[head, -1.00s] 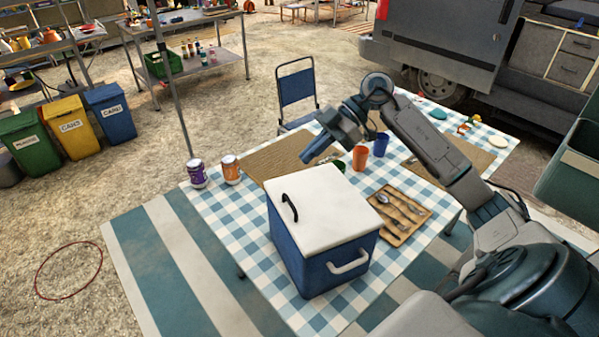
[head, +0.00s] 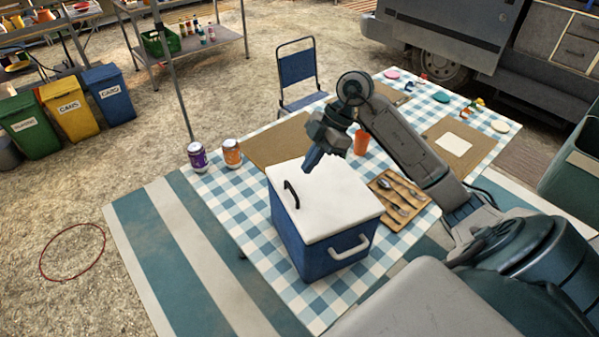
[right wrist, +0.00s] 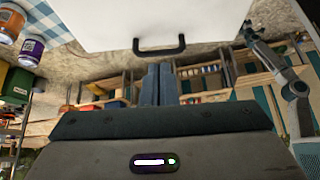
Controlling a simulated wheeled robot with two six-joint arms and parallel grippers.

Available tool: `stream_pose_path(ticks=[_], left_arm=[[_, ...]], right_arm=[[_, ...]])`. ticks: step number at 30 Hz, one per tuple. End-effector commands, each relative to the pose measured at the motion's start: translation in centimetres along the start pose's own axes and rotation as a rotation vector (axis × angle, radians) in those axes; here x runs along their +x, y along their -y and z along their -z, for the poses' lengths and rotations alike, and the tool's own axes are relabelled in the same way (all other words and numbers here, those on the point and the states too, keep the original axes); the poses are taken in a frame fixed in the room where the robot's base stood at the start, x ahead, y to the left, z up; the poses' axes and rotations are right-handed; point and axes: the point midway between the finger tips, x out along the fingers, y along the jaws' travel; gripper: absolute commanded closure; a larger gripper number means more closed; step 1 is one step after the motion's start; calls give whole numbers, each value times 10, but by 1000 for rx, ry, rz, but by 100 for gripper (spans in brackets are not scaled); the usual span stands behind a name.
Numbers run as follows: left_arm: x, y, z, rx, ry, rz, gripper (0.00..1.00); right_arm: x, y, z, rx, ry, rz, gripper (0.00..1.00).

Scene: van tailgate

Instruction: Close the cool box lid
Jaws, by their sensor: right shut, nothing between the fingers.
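The cool box (head: 315,245) is blue with a white side handle and stands on the checked tablecloth. Its white lid (head: 325,205) lies flat on top, and I see no gap under it. A black handle (head: 291,194) is on the lid's left part. My right gripper (head: 309,163) is over the lid's far edge, fingers pointing down; I cannot tell whether they touch it. In the right wrist view its fingers (right wrist: 158,84) are shut and empty, close to the black handle (right wrist: 160,46) with the white lid (right wrist: 165,18) beyond.
A purple can (head: 198,156) and an orange can (head: 232,153) stand left of the box. A cutlery tray (head: 398,197) lies to its right and an orange cup (head: 361,142) behind. A blue chair (head: 299,85) stands past the table.

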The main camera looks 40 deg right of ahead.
Motion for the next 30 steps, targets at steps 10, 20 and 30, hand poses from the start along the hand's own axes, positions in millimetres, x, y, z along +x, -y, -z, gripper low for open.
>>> stream_pose_path(ticks=[10,20,30], left_arm=[[-17,2,8,0,-7,0,69],[-18,2,8,0,-7,0,69],[-8,0,7,-1,-8,0,69]], right_arm=[[43,1,4,0,-2,1,100],[50,0,3,-1,0,-1,100],[68,0,-6,1,-2,0,100]])
